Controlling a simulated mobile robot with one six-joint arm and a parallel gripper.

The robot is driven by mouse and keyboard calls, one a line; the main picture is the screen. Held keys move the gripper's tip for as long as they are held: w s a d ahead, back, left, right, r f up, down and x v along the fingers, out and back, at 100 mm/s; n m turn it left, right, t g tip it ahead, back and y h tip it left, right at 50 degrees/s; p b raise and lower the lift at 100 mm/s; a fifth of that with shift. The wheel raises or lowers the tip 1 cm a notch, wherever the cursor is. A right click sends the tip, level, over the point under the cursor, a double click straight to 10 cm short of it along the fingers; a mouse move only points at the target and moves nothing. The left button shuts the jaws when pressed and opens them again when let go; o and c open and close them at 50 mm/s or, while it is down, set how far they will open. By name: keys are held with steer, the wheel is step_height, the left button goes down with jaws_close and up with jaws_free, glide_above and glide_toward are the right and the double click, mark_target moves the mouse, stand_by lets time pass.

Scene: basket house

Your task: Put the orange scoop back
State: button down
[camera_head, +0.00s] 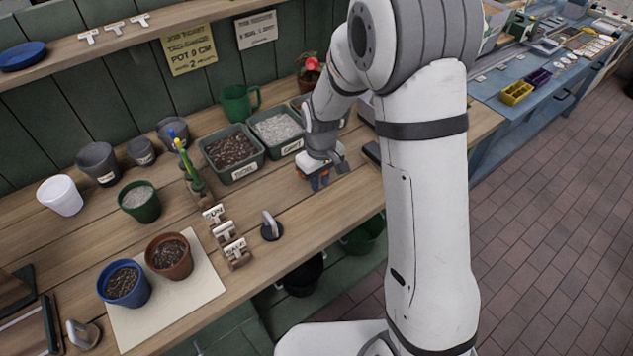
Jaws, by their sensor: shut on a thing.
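My gripper (314,180) is low over the wooden bench, in front of and to the right of the grey gravel bin. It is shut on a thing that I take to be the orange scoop. Only a small reddish-orange bit shows beside the blue and dark fingertips, and my wrist hides the rest. I cannot tell whether it touches the bench. The soil bin (244,170) and the gravel bin (294,146) stand side by side at the back. Another bin behind them to the right is partly hidden by my arm.
Labelled wooden holders (226,234) and a dark round-based tool (271,227) lie left of my gripper. Several pots stand at the left, two on a pale mat (205,285). A green mug (238,103) and a red-flowered plant (309,70) stand behind the bins. Bare bench lies in front.

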steer(key=shift+f, duration=0.9)
steer(key=shift+s, duration=0.1)
steer(key=shift+f, duration=0.2)
steer(key=c, duration=1.4)
jaws_free()
steer(key=shift+o, duration=0.2)
steer(key=shift+r, duration=0.1)
